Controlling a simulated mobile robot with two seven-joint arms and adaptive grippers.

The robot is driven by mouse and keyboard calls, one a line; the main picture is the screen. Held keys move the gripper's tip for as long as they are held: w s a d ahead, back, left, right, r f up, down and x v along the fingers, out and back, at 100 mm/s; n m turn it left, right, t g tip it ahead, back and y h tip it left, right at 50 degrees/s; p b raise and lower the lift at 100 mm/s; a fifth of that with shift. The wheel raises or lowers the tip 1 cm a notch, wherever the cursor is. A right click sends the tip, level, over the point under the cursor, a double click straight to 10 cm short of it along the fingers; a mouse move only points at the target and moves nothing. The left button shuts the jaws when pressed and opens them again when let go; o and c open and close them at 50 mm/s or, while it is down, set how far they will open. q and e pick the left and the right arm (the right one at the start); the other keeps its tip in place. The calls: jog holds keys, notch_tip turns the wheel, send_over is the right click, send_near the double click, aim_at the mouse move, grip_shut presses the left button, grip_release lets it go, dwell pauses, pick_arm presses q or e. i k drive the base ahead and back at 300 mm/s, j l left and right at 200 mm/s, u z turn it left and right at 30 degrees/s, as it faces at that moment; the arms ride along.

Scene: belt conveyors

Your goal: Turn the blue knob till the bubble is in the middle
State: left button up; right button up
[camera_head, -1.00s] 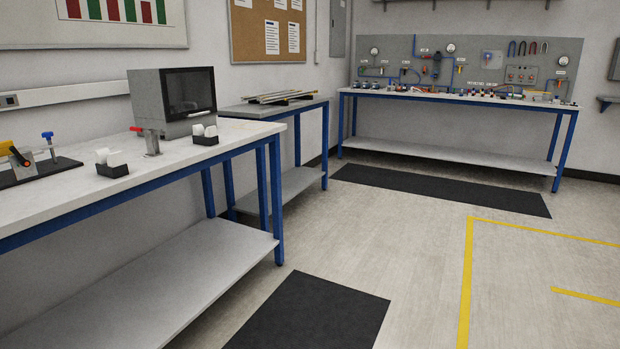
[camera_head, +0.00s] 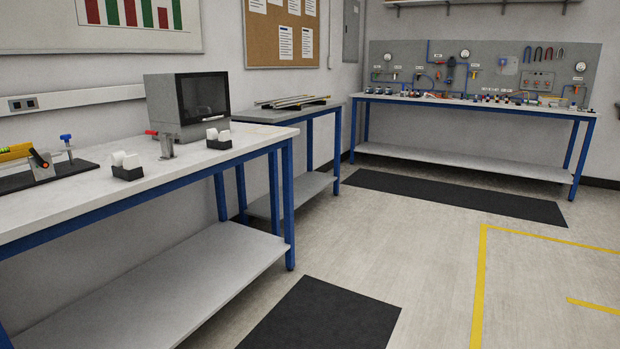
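The blue knob (camera_head: 66,138) stands on a thin stem at the right end of a dark base plate (camera_head: 72,168) on the near workbench, at the left of the view. A yellow level (camera_head: 14,152) is partly in view at the left edge, on the same fixture. Its bubble cannot be made out. A grey block with a black and orange part (camera_head: 40,160) sits between the level and the knob. Neither of my grippers is in view.
The near bench (camera_head: 165,190) also carries a grey monitor box (camera_head: 160,105), a red-handled post (camera_head: 166,146) and two black trays with white items (camera_head: 127,172). A further bench and a back bench with a panel (camera_head: 385,60) stand beyond. Floor at right is clear.

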aim_at(65, 138)
jog(key=u, duration=1.1)
jog(key=i+l, duration=0.15)
jog(key=l, duration=0.3)
jog(key=i+l+u, duration=0.1)
jog(key=l, duration=0.4)
jog(key=i+l, duration=0.15)
jog(key=l, duration=0.3)
jog(key=i+l+u, duration=0.1)
jog(key=l, duration=0.4)
jog(key=i+l, duration=0.15)
jog(key=l, duration=0.35)
